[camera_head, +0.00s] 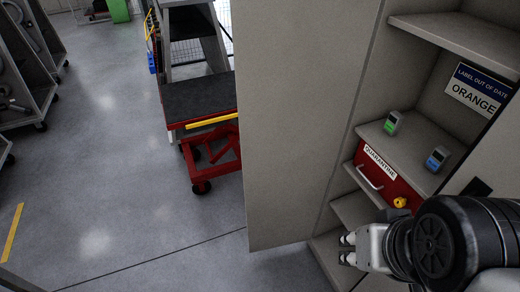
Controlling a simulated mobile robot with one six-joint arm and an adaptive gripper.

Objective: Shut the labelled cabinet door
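The cabinet door (300,110) is a tall beige panel that stands open, left of the cabinet interior. The cabinet (475,35) has beige shelves. My gripper (346,248) is at the lower right, in front of the lower shelves and right of the door's lower part. Its fingers point left with a small gap between them, and nothing shows in it. My arm hides the lower right of the cabinet. I cannot tell whether the gripper is close to the door's surface.
A green device (392,122) and a blue device (437,158) stand on a shelf. Below is a red drawer (386,185) labelled "QUARANTINE", with a yellow knob (400,202). A red wheeled stand (212,160) is behind the door. Grey carts (22,75) line the far left. The floor between is clear.

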